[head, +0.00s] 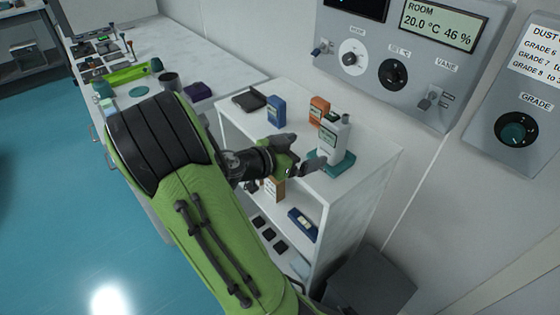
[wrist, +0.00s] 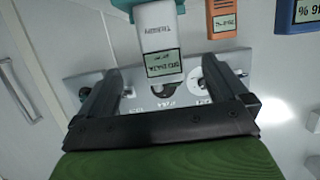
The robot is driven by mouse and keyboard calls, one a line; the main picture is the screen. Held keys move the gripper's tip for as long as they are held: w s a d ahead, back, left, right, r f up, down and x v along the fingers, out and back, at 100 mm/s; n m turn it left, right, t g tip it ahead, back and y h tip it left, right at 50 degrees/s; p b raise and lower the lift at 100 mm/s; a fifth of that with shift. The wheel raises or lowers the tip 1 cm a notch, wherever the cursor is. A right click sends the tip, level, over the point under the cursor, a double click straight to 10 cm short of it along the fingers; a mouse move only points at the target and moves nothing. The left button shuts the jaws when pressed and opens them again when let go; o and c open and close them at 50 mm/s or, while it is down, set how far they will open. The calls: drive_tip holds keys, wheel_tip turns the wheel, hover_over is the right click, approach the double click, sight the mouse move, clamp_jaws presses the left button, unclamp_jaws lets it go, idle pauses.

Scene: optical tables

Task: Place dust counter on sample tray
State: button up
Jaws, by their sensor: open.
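A white handheld instrument (head: 333,138) with a small screen and a dark top stands upright on a teal base (head: 343,166) on the shelf unit. I take it as the dust counter, but its label is too small to be sure. In the wrist view the white instrument (wrist: 160,38) appears upside down, between my fingers in the picture. My gripper (head: 303,152) is open and empty, just left of the instrument; contact cannot be told. A dark flat tray (head: 249,100) lies at the top's left end; it may be the sample tray.
An orange instrument (head: 319,109) and a blue instrument (head: 276,111) stand behind and left of the white one. The control panel (head: 395,65) is on the wall behind. Lower shelves hold a box (head: 273,189) and a blue item (head: 302,224).

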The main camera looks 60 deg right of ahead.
drive_tip(key=w+a+f+n+t+y, duration=0.1)
drive_tip(key=w+a+n+t+y, duration=0.35)
drive_tip(key=a, duration=0.45)
drive_tip(key=w+a+n+t+y, duration=0.35)
drive_tip(key=a+n, duration=0.25)
drive_tip(key=a, duration=0.4)
drive_tip(key=s+a+r+n+t+y, duration=0.1)
drive_tip(key=s+a+r+n+y, duration=0.1)
drive_tip(key=a+n, duration=0.4)
drive_tip(key=s+a+r+n+t+y, duration=0.2)
drive_tip(key=a+n, duration=0.4)
drive_tip(key=a, duration=0.3)
drive_tip(key=shift+s+a+r+y, duration=0.25)
drive_tip(key=shift+a+r+y, duration=0.1)
drive_tip(key=shift+y, duration=0.35)
